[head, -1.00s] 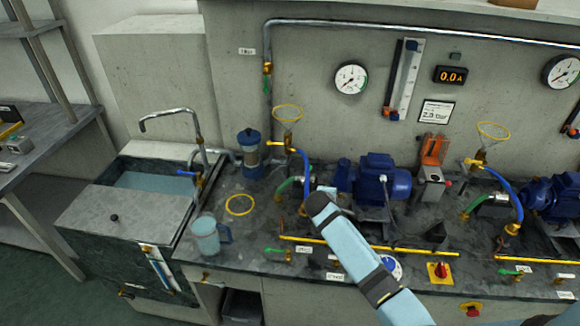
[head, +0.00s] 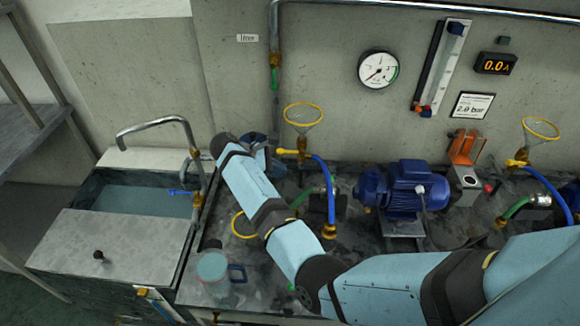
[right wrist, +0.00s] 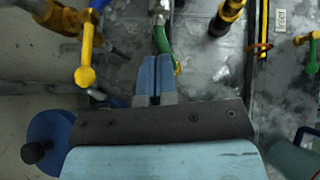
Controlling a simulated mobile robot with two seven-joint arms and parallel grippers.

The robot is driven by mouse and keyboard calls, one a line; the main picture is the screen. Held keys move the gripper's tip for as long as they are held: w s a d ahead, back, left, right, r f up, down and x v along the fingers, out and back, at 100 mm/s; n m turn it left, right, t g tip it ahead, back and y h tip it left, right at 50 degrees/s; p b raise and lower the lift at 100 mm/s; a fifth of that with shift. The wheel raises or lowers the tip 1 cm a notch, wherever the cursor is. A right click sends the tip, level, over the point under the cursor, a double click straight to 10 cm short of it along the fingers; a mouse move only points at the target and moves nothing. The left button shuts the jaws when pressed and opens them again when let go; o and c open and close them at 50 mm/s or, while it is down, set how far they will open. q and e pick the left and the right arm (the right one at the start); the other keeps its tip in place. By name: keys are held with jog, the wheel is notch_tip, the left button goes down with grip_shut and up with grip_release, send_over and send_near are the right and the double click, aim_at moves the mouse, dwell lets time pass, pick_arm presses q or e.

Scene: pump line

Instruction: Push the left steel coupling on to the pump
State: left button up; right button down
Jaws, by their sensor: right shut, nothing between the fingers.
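The left steel coupling (head: 319,190) is a small silver piece at the end of a green hose, beside the left pump's dark body (head: 343,204) and blue motor (head: 410,185). The blue hose partly covers it, and I cannot tell whether it is seated. In the right wrist view, the silver coupling (right wrist: 158,6) is at the top edge, with the green hose (right wrist: 161,40) running down from it. My right gripper (right wrist: 156,62) is shut and empty, with its fingertips near the hose in that picture. My left gripper is not in view.
A yellow-rimmed funnel (head: 303,116) with a yellow valve handle and blue hose (head: 330,188) stands close to the coupling. A jug (head: 213,268) and sink (head: 140,195) are to the left. A second green hose and steel coupling (head: 540,200) are at right.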

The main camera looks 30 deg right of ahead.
send_near(329, 187)
notch_tip(329, 187, down, 2)
jog(key=shift+s+d+r+p, duration=0.2)
jog(key=shift+d+p, duration=0.25)
jog(key=shift+d, duration=0.15)
jog(key=shift+s+d+r+p, duration=0.1)
jog(key=shift+s+d+p, duration=0.1)
jog(key=shift+d+p, duration=0.3)
jog(key=shift+s+d, duration=0.2)
jog(key=shift+d, duration=0.55)
